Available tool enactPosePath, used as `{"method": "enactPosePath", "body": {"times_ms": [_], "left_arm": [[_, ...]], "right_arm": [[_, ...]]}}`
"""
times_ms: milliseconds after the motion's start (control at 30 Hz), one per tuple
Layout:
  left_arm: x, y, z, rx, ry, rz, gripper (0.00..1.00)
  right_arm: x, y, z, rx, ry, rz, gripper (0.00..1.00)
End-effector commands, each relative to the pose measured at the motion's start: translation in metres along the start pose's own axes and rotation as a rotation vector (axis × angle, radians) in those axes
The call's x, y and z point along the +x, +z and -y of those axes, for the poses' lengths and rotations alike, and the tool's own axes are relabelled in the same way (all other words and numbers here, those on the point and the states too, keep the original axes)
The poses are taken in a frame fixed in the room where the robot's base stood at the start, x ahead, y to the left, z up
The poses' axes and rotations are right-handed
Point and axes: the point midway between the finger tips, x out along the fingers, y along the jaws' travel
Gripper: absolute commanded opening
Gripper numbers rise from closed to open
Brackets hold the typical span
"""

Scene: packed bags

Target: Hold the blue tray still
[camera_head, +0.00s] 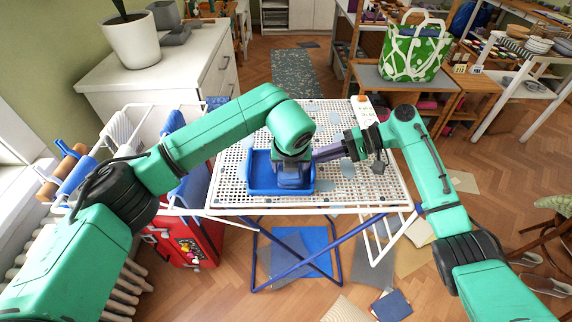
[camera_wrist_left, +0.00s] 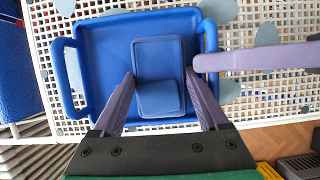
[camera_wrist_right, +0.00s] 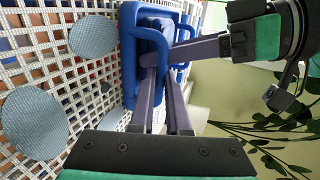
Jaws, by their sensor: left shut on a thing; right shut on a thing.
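The blue tray (camera_head: 253,172) lies on the white perforated table top, nearer its front edge. It has a raised rim and side handles, which show in the left wrist view (camera_wrist_left: 103,60). A darker blue box-like thing (camera_wrist_left: 158,52) sits inside the tray. My left gripper (camera_wrist_left: 160,84) is shut on it from both sides, low over the tray. My right gripper (camera_wrist_right: 160,76) comes in from the right and is shut on the tray's handle on that side. In the head view my left wrist covers much of the tray's inside.
The white perforated table (camera_head: 235,130) has several grey-blue round patches and free room around the tray. A green patterned bag (camera_head: 412,50) stands on a small table behind. A red case (camera_head: 190,240) stands below left. A white cabinet (camera_head: 190,75) with a potted plant is at the back left.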

Motion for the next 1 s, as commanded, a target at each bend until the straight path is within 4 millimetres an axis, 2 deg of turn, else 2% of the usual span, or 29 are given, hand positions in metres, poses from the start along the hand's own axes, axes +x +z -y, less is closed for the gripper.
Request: {"method": "enactPosePath", "body": {"times_ms": [200,367,600,700,1000], "left_arm": [[0.002,0.001,-0.022,-0.003,0.004,0.001,0.32],[0.002,0.001,-0.029,-0.003,0.004,0.001,0.32],[0.004,-0.001,-0.050,-0.004,0.006,0.000,0.32],[0.004,-0.001,-0.049,-0.003,0.005,0.000,0.32],[0.003,0.000,-0.025,-0.002,0.005,0.000,0.32]], "right_arm": [[0.000,0.001,-0.005,0.007,0.009,0.001,0.00],[-0.001,0.001,-0.005,0.007,0.010,0.001,0.00],[-0.001,0.001,-0.005,0.007,0.011,0.000,0.00],[-0.001,0.001,-0.005,0.007,0.011,0.000,0.00],[-0.001,0.001,-0.005,0.007,0.010,0.001,0.00]]}}
